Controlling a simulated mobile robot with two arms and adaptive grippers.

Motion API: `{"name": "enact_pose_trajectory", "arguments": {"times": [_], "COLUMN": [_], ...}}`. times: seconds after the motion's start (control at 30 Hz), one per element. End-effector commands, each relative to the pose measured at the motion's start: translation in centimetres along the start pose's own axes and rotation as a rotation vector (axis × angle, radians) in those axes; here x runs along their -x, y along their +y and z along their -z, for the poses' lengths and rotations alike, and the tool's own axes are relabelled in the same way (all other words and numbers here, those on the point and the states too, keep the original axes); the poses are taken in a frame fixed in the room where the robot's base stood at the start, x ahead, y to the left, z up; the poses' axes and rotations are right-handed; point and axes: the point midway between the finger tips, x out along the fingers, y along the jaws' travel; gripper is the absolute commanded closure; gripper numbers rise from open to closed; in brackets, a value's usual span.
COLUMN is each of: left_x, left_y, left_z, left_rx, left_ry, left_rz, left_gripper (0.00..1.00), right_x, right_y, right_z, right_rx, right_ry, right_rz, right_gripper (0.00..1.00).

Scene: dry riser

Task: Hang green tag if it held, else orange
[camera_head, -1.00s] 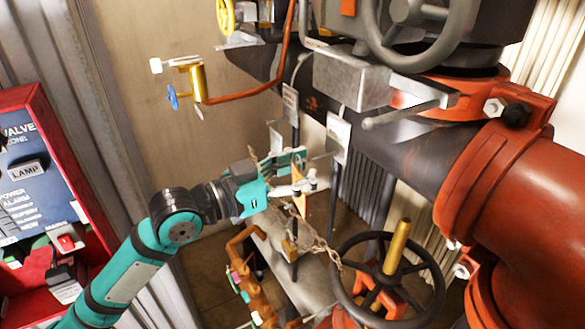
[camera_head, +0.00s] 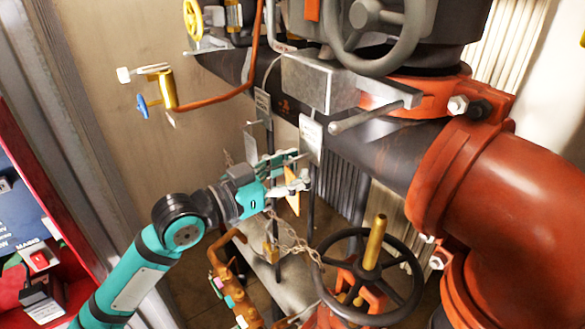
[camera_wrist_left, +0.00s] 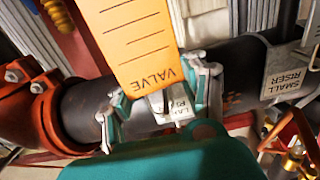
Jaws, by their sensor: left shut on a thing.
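My left gripper (camera_head: 290,180) is in front of the dark horizontal pipe (camera_head: 390,152). It is shut on an orange tag (camera_head: 293,203), which hangs at its fingertips. In the left wrist view the tag (camera_wrist_left: 130,45) is yellow-orange, has ruled lines and reads "VALVE". It extends up from between the fingers of the left gripper (camera_wrist_left: 160,95). A white label (camera_wrist_left: 178,108), partly covered, shows just below the tag. A hanging label (camera_head: 311,138) is close above and right of the gripper in the head view. I cannot make out a green tag. My right gripper is not in view.
A black handwheel (camera_head: 345,310) with a brass stem and a chain (camera_head: 295,243) stand below right of the gripper. A grey box (camera_head: 318,82) and large red pipe (camera_head: 490,190) are above and right. A red cabinet (camera_head: 70,245) is at left.

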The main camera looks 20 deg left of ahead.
Motion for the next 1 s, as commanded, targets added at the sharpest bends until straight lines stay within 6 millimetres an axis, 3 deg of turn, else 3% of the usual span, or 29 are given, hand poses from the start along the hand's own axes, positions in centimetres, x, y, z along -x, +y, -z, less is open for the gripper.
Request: {"name": "enact_pose_trajectory", "arguments": {"times": [0.4, 0.43, 0.7, 1.0], "left_x": [0.01, 0.01, 0.01, 0.18], "left_y": [-0.01, 0.0, 0.0, -0.03], "left_z": [-0.02, -0.01, -0.01, -0.05], "left_rx": [0.0, 0.0, 0.0, 0.0], "left_ry": [0.0, 0.0, 0.0, -0.001], "left_rz": [0.0, 0.0, 0.0, 0.001], "left_gripper": [0.75, 0.57, 0.23, 0.23], "right_x": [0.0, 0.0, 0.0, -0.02], "right_y": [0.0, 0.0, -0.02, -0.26], "right_z": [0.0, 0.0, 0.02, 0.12], "right_rx": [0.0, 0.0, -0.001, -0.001], "right_ry": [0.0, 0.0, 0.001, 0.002], "right_rz": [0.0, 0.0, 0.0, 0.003], "right_gripper": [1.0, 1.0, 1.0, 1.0]}}
